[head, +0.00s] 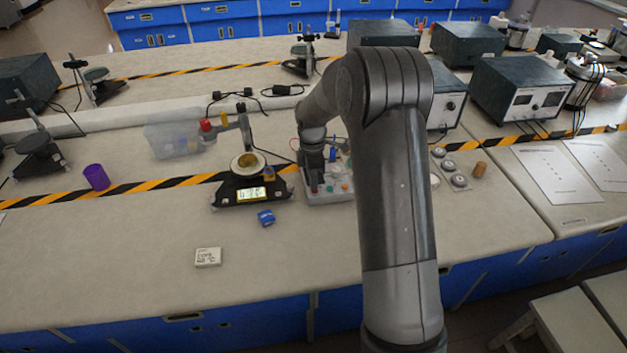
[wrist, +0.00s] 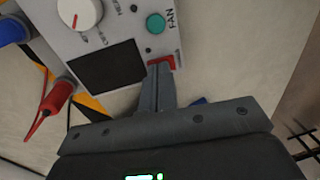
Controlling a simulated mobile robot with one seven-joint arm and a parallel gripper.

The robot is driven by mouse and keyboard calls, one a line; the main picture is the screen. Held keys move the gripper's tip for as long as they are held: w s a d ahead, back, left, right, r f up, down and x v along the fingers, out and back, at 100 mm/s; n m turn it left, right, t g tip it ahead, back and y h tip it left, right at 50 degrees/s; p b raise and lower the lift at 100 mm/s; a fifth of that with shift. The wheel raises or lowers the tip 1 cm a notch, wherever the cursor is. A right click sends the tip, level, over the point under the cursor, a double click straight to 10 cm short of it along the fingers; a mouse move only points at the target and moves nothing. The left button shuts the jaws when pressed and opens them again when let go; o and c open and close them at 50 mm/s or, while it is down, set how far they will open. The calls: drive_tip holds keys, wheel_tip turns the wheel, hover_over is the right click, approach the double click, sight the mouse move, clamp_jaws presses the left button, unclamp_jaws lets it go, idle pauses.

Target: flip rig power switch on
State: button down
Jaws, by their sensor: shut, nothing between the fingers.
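The rig (head: 332,197) is a light grey control box on the bench, partly hidden by my arm in the head view. In the wrist view its panel (wrist: 112,28) carries a white knob (wrist: 80,12), a green FAN button (wrist: 155,23), a dark display (wrist: 105,73) and a small red rocker switch (wrist: 173,61) at the panel's edge. My gripper (wrist: 158,70) is shut and empty. Its fingertips are right at the red switch and cover part of it. Whether they touch it, and which way the switch is set, I cannot tell.
Red (wrist: 58,97) and blue (wrist: 12,30) plugs stick out beside the panel. Left of the rig stands a digital scale (head: 230,196) with a dish. A blue block (head: 266,217) and a white box (head: 208,257) lie in front. Round weights (head: 459,181) and a cork (head: 480,169) are at right.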

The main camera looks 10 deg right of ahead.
wheel_tip(320, 180, up, 14)
drive_tip(key=w, duration=0.1)
drive_tip(key=shift+w, duration=0.35)
drive_tip(key=shift+s+r, duration=0.1)
drive_tip(key=shift+s, duration=0.55)
drive_tip(key=f, duration=0.4)
drive_tip(key=s+f, duration=0.1)
drive_tip(key=f, duration=0.9)
drive_tip(key=shift+s, duration=0.4)
